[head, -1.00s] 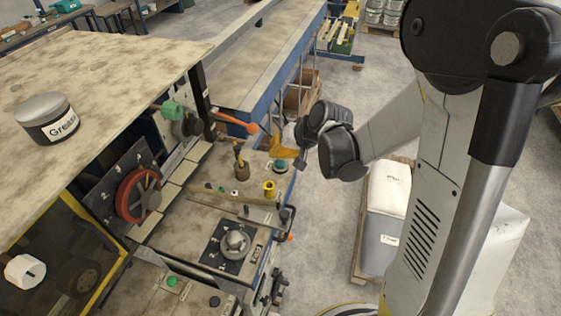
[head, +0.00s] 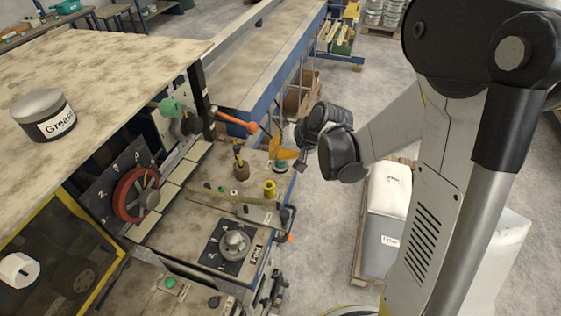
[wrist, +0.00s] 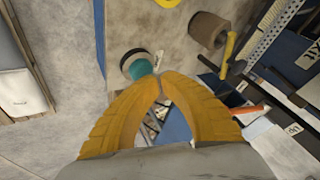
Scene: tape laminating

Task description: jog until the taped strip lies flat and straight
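A beige strip (head: 232,197) lies across the machine's top plate in the head view; at this size I cannot tell whether it is flat or straight. A teal round button (head: 280,165) on a dark base sits at the plate's far right edge. It also shows in the wrist view (wrist: 138,68), just beyond and left of the fingertips, with a small white tag beside it. My gripper (head: 278,150) has yellow fingers, and in the wrist view (wrist: 160,76) their tips meet with nothing seen between them. The tips are close to the button; I cannot tell whether they touch it.
A grey knob (head: 234,241) on a black plate, a yellow spool (head: 269,188) and a brown cylinder (head: 241,171) stand near the strip. A red handwheel (head: 136,195) is at left, an orange-ended lever (head: 237,122) behind.

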